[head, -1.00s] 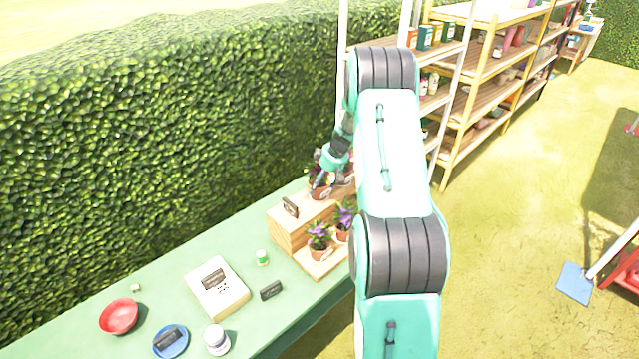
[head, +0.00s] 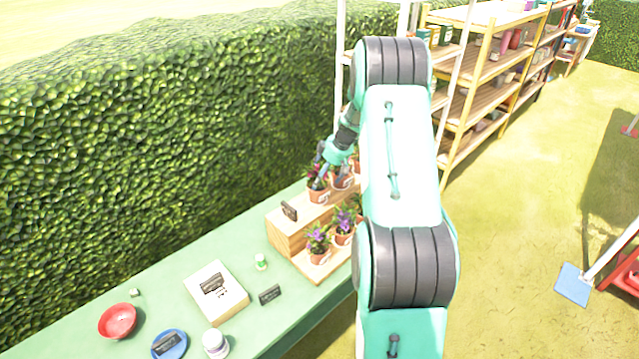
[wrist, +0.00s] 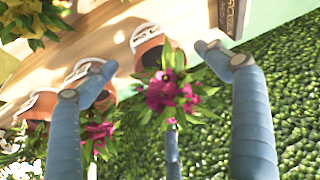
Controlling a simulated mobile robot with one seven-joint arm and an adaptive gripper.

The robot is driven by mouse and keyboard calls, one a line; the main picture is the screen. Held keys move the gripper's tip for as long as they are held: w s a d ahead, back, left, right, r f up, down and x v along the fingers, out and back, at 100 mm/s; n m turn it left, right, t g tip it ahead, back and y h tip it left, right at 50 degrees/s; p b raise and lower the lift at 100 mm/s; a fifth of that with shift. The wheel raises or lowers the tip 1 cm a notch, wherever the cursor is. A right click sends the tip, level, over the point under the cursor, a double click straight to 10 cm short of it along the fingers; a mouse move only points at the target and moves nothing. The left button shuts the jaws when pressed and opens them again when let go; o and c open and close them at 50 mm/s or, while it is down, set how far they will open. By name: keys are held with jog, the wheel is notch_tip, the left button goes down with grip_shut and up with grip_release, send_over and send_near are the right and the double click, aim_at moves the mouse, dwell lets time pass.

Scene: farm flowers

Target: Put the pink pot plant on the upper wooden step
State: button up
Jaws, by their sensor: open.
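The pink pot plant, a terracotta pot with a white label and dark pink flowers (wrist: 170,92), stands upright on the upper wooden step (wrist: 118,20) in the wrist view. It also shows at the front left of that step in the head view (head: 318,194). My gripper (wrist: 158,70) is open, its blue-grey fingers spread to either side of the plant; I cannot tell whether they touch it. In the head view my gripper (head: 322,172) is above and just behind the pot. Another pink-flowered pot (wrist: 90,72) stands beside it.
Purple-flowered pots (head: 318,245) stand on the lower step. A dark sign (head: 289,211) is on the upper step. A white box (head: 216,290), red bowl (head: 118,321) and blue plate (head: 169,344) are on the green table. A hedge (head: 150,130) runs behind.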

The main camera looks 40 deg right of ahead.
jog(key=v, duration=0.6)
dwell(0.6)
jog(key=s+a+r, duration=0.3)
jog(key=a+r, duration=0.4)
jog(key=a, duration=0.4)
jog(key=s+a+r+m, duration=0.1)
jog(key=s+a+r, duration=0.2)
jog(key=a+r, duration=0.6)
jog(key=s+a+r, duration=0.2)
jog(key=a+r, duration=0.4)
jog(key=a, duration=0.6)
jog(key=s+a+r+m, duration=0.1)
jog(key=s+a, duration=0.8)
jog(key=s, duration=0.4)
jog(key=s+a+r+m+t+h, duration=0.1)
jog(key=s+a+r, duration=0.1)
jog(key=s+a, duration=0.7)
jog(key=s, duration=0.4)
jog(key=shift+a+m, duration=0.3)
jog(key=shift+s, duration=0.15)
